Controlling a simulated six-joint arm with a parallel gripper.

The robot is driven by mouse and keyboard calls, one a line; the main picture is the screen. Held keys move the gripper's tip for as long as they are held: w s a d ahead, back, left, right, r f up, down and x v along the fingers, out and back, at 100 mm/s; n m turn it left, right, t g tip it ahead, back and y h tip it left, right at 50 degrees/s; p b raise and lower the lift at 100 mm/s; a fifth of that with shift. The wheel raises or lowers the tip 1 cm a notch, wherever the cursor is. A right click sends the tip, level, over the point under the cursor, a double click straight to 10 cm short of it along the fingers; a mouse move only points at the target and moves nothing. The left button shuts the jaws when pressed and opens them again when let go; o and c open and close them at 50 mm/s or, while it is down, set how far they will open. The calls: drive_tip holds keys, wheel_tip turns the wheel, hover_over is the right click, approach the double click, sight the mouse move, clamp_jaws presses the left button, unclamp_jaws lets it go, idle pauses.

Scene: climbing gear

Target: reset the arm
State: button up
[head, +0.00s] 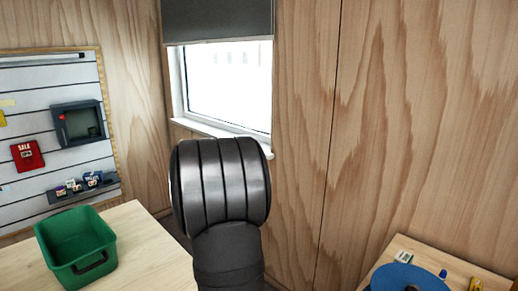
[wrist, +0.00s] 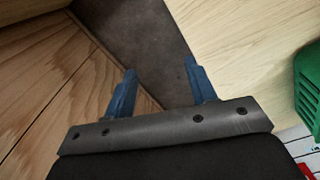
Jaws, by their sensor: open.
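My gripper (wrist: 158,78) shows in the wrist view with its two blue fingers apart and nothing between them. Beyond the fingers are a dark floor, the wood-panelled wall and the edge of a pale table. In the head view my own dark arm link rises in the middle, and the gripper's fingers are not visible there.
A green bin (head: 76,248) stands on the pale wooden table (head: 150,247) at left; its side shows in the wrist view (wrist: 308,90). A slatted wall panel (head: 50,110) holds a grey box (head: 80,123) and a small shelf (head: 84,187). A blue disc (head: 405,278) lies on a surface at lower right. A window (head: 228,85) is behind.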

drive_tip(key=s+a+n, duration=0.1)
drive_tip(key=s+a, duration=0.4)
drive_tip(key=shift+s+f, duration=0.15)
drive_tip(key=shift+s, duration=0.25)
